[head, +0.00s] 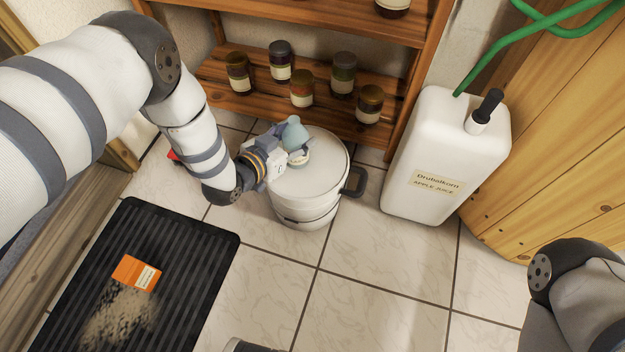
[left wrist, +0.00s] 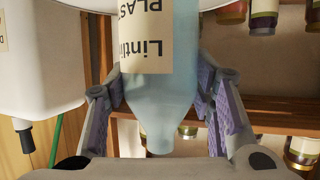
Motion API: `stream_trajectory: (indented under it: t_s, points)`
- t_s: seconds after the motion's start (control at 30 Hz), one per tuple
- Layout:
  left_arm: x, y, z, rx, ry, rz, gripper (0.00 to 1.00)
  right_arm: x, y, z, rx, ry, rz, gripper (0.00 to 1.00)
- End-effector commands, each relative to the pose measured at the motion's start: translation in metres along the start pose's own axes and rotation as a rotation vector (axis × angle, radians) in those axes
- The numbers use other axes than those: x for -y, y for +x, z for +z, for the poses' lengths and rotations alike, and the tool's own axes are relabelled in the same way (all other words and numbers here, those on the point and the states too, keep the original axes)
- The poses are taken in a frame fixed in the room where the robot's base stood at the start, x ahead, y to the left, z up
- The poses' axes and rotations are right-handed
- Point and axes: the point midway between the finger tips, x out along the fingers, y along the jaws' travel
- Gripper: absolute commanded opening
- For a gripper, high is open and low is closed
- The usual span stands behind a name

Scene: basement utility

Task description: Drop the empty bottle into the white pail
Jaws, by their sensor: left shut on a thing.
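The empty bottle is pale blue and translucent (head: 294,134), with a cream label (head: 299,158). My left gripper (head: 277,155) is shut on it, above the white pail (head: 318,180). In the left wrist view the bottle (left wrist: 160,100) sits between the two purple-padded fingers (left wrist: 165,108), its narrow end toward the palm and its label partly cut off by the top edge. The pail stands on the tiles with a dark handle at its right. I cannot tell whether its pale round top is open or covered. My right gripper is out of view; only part of its arm shows.
A wooden shelf (head: 225,95) with several jars stands behind the pail. A white jug (head: 445,150) labelled apple juice stands to the right, by a wooden panel (head: 565,130). A black mat (head: 190,250) with an orange box (head: 136,273) and spilled grains lies front left.

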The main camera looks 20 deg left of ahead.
Motion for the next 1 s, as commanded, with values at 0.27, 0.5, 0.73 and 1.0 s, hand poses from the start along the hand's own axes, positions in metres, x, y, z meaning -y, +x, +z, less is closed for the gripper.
stream_trajectory:
  t_s: [0.27, 0.5, 0.73, 1.0]
  points:
    - [-0.001, 0.018, 0.044, 0.005, -0.002, 0.0, 0.22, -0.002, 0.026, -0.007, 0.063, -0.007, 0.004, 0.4]
    - [0.0, 0.018, 0.043, -0.002, 0.0, -0.001, 0.22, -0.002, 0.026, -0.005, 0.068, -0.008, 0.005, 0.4]
    - [-0.001, 0.018, 0.043, -0.001, 0.0, -0.001, 0.72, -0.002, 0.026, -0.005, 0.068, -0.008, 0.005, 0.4]
    - [0.0, 0.015, 0.043, 0.0, 0.0, -0.001, 0.72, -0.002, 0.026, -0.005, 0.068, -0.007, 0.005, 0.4]
